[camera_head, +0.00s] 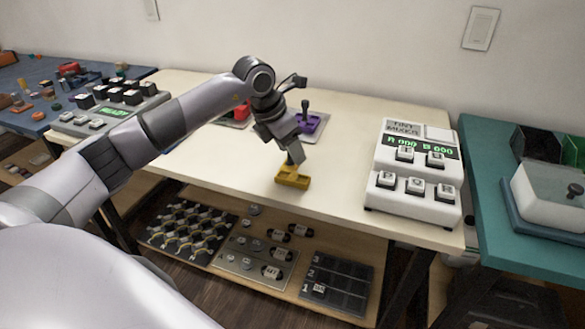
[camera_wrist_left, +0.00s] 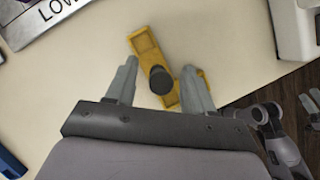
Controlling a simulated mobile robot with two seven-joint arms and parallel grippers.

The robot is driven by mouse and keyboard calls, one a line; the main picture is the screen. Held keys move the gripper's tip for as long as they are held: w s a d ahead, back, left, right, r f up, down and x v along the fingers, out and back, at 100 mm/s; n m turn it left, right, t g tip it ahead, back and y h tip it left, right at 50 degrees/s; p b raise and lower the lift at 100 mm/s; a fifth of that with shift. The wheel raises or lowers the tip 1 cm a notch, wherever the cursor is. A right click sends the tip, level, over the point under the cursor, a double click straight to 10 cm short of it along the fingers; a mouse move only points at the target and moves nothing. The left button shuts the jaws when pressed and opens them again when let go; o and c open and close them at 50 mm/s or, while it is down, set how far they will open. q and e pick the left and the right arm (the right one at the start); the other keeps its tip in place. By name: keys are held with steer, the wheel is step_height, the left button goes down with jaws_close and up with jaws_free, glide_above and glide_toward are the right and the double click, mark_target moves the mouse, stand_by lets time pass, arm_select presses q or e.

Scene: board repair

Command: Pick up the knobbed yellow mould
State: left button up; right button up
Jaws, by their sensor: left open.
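The yellow mould (camera_head: 293,177) lies on the cream table near its front edge. In the left wrist view the mould (camera_wrist_left: 146,45) is a long yellow piece lying at a slant, with a dark round knob (camera_wrist_left: 160,79) standing on it. My left gripper (camera_head: 292,160) is directly above the mould in the head view. In the left wrist view the left gripper (camera_wrist_left: 164,82) is open, with one finger on each side of the knob and a gap to each. The right finger covers part of the mould's lower end.
A purple mould with a dark knob (camera_head: 309,123) and a red piece (camera_head: 242,112) stand behind the gripper. A white keyed box (camera_head: 412,170) stands to the right. A keyed machine (camera_head: 110,112) is at the left. The tabletop between mould and white box (camera_head: 335,170) is clear.

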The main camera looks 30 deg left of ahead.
arm_select(q)
jaws_close()
steer(key=shift+r, duration=0.1)
